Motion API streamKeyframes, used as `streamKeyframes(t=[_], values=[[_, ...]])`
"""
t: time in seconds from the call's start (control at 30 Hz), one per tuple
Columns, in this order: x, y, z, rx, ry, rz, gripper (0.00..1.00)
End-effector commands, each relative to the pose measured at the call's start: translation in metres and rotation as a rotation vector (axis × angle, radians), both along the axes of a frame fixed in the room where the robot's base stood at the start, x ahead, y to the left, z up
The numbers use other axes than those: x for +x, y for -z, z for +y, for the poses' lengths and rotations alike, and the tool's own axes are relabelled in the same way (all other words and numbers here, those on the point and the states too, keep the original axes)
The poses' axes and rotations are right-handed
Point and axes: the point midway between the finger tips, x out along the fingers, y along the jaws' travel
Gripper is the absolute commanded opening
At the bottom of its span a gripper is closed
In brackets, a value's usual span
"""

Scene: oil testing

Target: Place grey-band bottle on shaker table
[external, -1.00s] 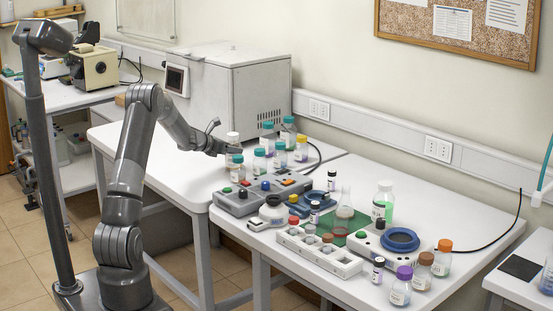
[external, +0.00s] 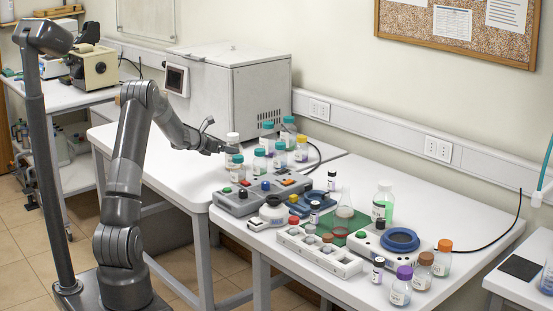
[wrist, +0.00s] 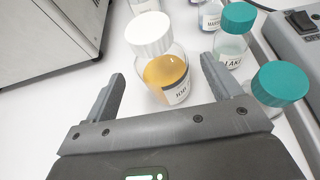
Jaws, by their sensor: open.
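A clear bottle with a white cap (external: 232,139) and amber liquid stands upright at the left end of a bottle group on the white table. In the wrist view this bottle (wrist: 168,76) shows a white label with a dark greyish band. My gripper (external: 224,148) is open beside it at table-top height. In the wrist view my gripper (wrist: 162,68) has the bottle between its spread fingertips, with gaps on both sides. I cannot tell for certain which device is the shaker table; a grey unit with coloured knobs (external: 236,206) sits in front of the bottles.
Teal-capped bottles (wrist: 281,83) crowd the right finger. A large white box-shaped machine (external: 232,90) stands behind. Several bottles, a flask (external: 345,203), a white rack (external: 318,252) and a device with a blue ring (external: 399,240) fill the right table.

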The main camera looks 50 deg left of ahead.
Motion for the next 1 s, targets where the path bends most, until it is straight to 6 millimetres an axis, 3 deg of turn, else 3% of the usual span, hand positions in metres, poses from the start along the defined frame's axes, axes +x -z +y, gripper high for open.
streamKeyframes(t=[0.2,0.4,0.8,0.9,0.97,1.0], values=[[-0.045,-0.019,0.001,0.001,-0.003,0.0,0.83],[-0.074,-0.031,0.0,0.001,-0.002,0.001,0.83],[-0.084,-0.035,-0.001,0.002,0.003,0.001,0.83],[-0.082,-0.043,-0.017,0.039,0.047,0.007,0.83],[-0.081,-0.053,-0.038,0.091,0.109,0.016,0.83],[-0.08,-0.06,-0.058,0.141,0.167,0.024,0.83]])
